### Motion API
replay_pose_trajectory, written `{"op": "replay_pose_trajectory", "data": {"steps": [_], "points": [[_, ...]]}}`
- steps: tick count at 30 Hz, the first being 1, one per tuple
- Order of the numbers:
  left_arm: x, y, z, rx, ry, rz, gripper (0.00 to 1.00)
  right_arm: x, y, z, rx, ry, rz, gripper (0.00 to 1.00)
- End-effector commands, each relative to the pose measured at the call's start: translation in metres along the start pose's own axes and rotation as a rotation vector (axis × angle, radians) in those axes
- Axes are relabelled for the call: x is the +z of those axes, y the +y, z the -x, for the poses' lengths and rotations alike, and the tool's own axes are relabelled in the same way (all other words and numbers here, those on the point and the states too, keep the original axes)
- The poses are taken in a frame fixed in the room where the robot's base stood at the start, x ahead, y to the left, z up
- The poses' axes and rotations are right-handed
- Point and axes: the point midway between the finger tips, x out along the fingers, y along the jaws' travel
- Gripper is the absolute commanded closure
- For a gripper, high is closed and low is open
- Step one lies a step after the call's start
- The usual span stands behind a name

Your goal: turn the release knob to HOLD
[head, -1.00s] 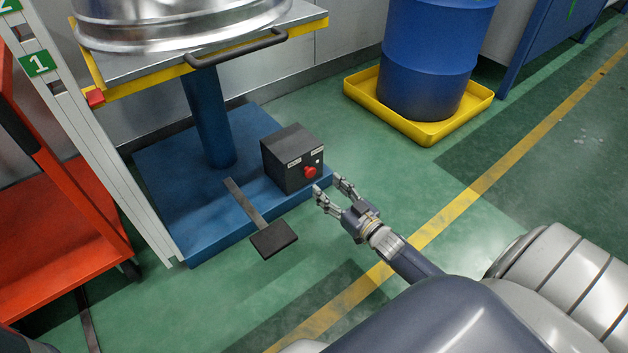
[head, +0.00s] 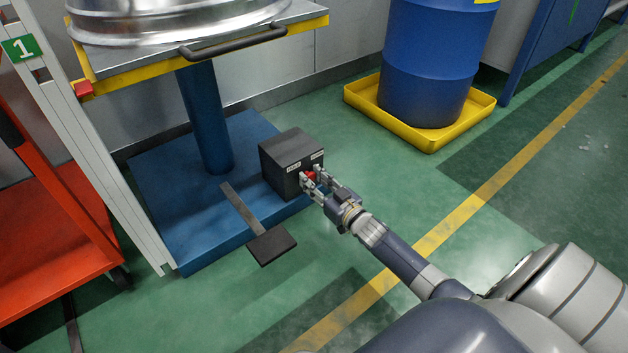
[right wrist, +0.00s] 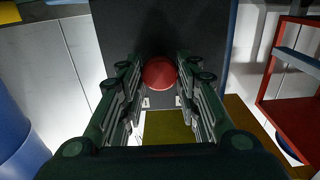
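The release knob (head: 311,176) is red and sits on the front face of a dark box (head: 285,153) on the blue base of the stand. Two small pale labels show above the knob, too small to read surely. My right gripper (head: 315,180) is at the knob, one finger on either side. In the right wrist view the round red knob (right wrist: 158,73) shows between the spread fingers (right wrist: 153,70), with a visible gap at the left; contact at the right is unclear. The knob's pointing direction cannot be told. My left gripper is out of view.
A foot pedal (head: 271,247) on a bar lies left of my right gripper. The stand's blue base (head: 190,230) carries a column and a table with a metal wheel (head: 170,22). A blue drum (head: 430,65) stands in a yellow tray (head: 420,138). A red cart (head: 50,240) is at left.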

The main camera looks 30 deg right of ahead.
Motion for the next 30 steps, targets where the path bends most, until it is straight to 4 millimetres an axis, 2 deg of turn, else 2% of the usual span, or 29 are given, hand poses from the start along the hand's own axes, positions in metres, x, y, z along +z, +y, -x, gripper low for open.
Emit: {"op": "replay_pose_trajectory", "data": {"steps": [14, 20, 30], "points": [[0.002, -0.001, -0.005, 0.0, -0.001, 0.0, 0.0, -0.001, 0.0, 0.0, 0.001, 0.0, 0.06, 0.93], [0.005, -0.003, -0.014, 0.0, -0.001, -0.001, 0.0, -0.003, -0.001, 0.0, 0.002, 0.0, 0.191, 0.94], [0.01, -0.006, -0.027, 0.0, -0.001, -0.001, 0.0, -0.001, -0.002, 0.0, 0.001, 0.0, 0.506, 0.94]]}}
